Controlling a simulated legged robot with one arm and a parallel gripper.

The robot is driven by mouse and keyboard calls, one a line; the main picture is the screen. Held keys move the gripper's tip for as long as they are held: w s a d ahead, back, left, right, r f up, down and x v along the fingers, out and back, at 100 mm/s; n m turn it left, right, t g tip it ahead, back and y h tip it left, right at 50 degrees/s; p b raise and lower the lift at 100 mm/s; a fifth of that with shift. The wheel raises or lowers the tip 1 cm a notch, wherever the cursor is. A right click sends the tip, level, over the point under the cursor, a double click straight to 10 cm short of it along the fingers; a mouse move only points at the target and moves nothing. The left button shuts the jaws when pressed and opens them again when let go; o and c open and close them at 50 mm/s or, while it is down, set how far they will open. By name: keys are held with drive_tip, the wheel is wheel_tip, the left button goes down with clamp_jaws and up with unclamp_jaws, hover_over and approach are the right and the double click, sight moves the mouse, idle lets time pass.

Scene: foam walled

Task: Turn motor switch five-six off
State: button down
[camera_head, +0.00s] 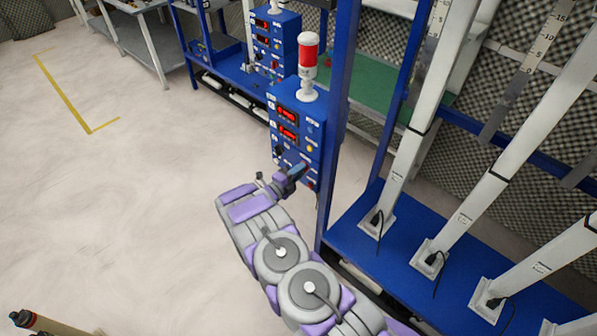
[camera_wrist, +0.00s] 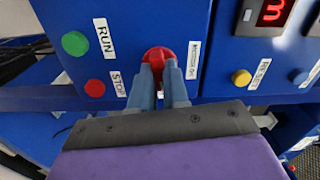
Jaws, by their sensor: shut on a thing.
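The blue control panel (camera_head: 290,100) stands at the rack's near post. In the wrist view its face (camera_wrist: 120,20) fills the top. A red round knob (camera_wrist: 158,58) sits there beside a small white label that I cannot read surely. My gripper (camera_wrist: 160,72) is shut on this red knob, one finger on each side of it, hiding its lower part. The knob's turned position cannot be told. In the head view my gripper (camera_head: 294,172) reaches the panel's lower part, and the knob is hidden there.
Left of the knob are a green RUN button (camera_wrist: 75,43) and a red STOP button (camera_wrist: 95,88). Right of it are a yellow button (camera_wrist: 241,77) by a RESET label and a red display (camera_wrist: 272,10). A red beacon (camera_head: 308,52) tops the panel. Open floor (camera_head: 130,170) lies left.

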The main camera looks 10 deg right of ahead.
drive_tip(key=shift+f+m, duration=0.1)
drive_tip(key=shift+m, duration=0.5)
drive_tip(key=shift+s+f+m, duration=0.1)
drive_tip(key=shift+m, duration=0.2)
drive_tip(key=c, duration=1.1)
unclamp_jaws()
drive_tip(key=p+v, duration=0.1)
drive_tip(key=v, duration=1.6)
drive_tip(key=shift+a+p, duration=0.25)
drive_tip(key=shift+p, duration=0.05)
